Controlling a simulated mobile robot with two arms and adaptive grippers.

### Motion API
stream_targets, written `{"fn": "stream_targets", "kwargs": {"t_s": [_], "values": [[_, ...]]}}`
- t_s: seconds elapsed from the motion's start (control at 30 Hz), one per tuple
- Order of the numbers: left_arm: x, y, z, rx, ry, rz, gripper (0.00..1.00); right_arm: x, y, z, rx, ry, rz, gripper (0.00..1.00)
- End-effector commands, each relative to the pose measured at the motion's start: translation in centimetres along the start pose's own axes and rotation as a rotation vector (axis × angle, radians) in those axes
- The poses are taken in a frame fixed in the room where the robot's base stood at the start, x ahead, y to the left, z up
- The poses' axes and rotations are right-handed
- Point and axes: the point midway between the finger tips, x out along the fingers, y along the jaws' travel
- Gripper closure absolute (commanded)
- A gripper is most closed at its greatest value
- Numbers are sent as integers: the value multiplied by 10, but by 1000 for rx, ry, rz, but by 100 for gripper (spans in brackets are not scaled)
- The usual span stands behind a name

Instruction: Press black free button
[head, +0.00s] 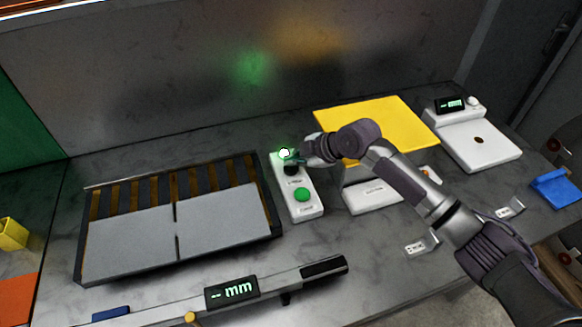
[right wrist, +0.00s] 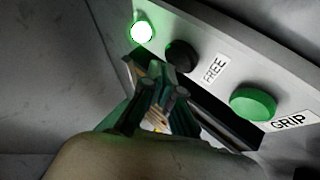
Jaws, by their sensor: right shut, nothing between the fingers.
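The black FREE button (head: 291,170) sits on a white button box (head: 311,212) in the middle of the table, between a lit lamp (head: 284,153) and a green GRIP button (head: 302,194). In the right wrist view the black button (right wrist: 181,56) shows beside its FREE label, with the green button (right wrist: 253,103) to the right and the lamp (right wrist: 142,32) glowing greenish white to the left. My right gripper (head: 294,160) is shut and empty, close by the black button. Its fingertips (right wrist: 162,88) show below the button; I cannot tell if they touch the box. My left gripper is out of view.
Left of the box lies a slatted fixture with two grey plates (head: 225,215). A long bar with an mm display (head: 232,291) runs along the front. A yellow sheet (head: 400,125) and a white scale-like device (head: 480,144) lie to the right. A wall stands behind.

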Motion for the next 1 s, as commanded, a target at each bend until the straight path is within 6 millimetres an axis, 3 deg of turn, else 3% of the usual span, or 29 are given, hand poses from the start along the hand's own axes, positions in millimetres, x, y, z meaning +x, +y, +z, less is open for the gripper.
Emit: {"fn": "stream_targets", "kwargs": {"t_s": [0.03, 1.0], "values": [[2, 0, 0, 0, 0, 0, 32, 6, -10, 4, 13, -3, -19, 100], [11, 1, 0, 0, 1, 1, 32, 15, -18, 11, 20, -4, -27, 100]]}}
